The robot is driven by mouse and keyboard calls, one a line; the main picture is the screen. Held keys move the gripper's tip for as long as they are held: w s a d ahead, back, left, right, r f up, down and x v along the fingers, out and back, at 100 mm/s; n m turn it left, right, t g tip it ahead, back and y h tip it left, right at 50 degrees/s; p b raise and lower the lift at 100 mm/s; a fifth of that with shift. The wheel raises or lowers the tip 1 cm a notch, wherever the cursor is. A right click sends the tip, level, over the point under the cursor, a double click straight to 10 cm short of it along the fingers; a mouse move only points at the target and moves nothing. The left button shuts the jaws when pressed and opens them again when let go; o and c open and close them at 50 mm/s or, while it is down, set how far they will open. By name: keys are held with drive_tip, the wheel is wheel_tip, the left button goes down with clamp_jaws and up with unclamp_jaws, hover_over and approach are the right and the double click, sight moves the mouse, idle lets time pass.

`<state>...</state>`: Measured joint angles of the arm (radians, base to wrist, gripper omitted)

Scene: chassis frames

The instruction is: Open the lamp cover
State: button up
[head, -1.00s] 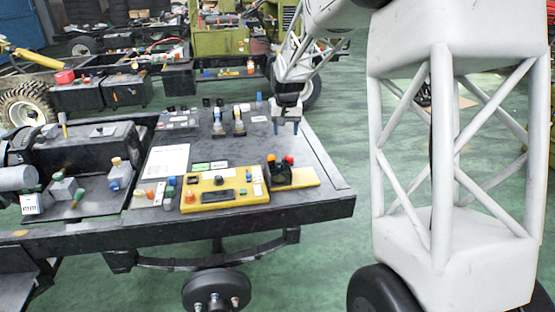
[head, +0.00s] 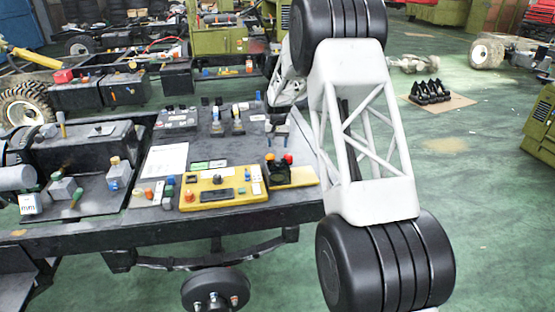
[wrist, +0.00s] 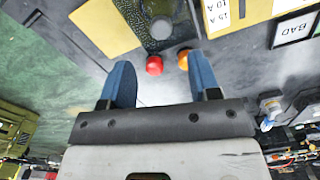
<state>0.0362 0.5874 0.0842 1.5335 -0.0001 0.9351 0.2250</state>
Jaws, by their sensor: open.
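A black lamp unit (head: 292,177) stands on a yellow plate (head: 306,176) at the right of the dark worktop. It carries a red cap (head: 288,159) and an orange cap (head: 270,157); which part is the lamp cover, I cannot tell. My gripper (head: 276,142) is open and empty, just behind the unit in the head view. In the wrist view the red cap (wrist: 154,65) and the orange cap (wrist: 183,59) show between the blue fingers of my gripper (wrist: 158,75), the orange one close to the right finger. No contact is visible.
A yellow control box (head: 225,190) lies left of the lamp unit, and a white sheet (head: 166,160) lies farther left. Small upright parts (head: 238,122) stand at the back of the worktop. A "BAD" label (wrist: 294,27) shows in the wrist view.

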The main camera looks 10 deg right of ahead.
sight(278, 159)
drive_tip(key=shift+w+f, duration=0.2)
drive_tip(key=shift+f, duration=0.05)
drive_tip(key=shift+f, duration=3.85)
clamp_jaws()
